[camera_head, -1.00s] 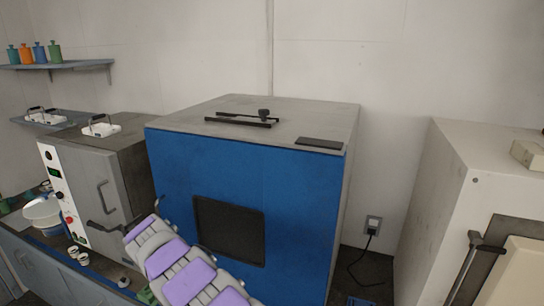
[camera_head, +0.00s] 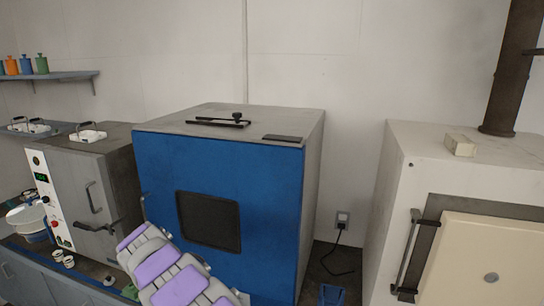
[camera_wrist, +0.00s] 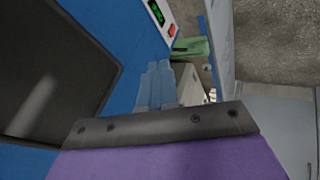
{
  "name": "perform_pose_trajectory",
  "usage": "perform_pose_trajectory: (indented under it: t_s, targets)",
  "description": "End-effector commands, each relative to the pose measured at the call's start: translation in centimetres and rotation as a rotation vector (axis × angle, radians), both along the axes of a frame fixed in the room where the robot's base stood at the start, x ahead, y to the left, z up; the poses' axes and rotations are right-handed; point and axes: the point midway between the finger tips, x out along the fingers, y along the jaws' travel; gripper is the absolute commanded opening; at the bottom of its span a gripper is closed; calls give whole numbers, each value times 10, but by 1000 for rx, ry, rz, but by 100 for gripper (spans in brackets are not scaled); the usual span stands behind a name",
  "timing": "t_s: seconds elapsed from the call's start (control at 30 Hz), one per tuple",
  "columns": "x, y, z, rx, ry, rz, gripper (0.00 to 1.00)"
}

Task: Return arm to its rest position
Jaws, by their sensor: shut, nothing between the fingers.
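My arm, with its purple and grey segments, shows at the bottom of the head view. It reaches up and left in front of the blue cabinet (camera_head: 265,215). In the wrist view, my gripper (camera_wrist: 157,78) shows beyond the dark bolted plate and purple part of my wrist. It is shut and empty. The blue front of the cabinet and its dark window (camera_head: 208,221) fill the left of that view, close to my gripper. Whether my arm touches the cabinet cannot be told.
A grey oven (camera_head: 102,172) stands left of the cabinet, with a white bowl (camera_head: 27,215) beside it. A furnace with a cream door (camera_head: 490,262) stands at the right. A dark gap with a wall socket (camera_head: 342,219) lies between cabinet and furnace. A shelf (camera_head: 70,76) holds bottles.

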Motion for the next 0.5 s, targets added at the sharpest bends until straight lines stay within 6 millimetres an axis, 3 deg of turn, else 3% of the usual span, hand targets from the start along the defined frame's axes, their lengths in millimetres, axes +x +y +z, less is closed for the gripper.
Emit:
perform_pose_trajectory:
  t_s: [0.33, 0.5]
  targets:
    - [6, -117, 27, -47, 39, -190, 0]
    - [-11, -200, 42, -74, 90, -351, 0]
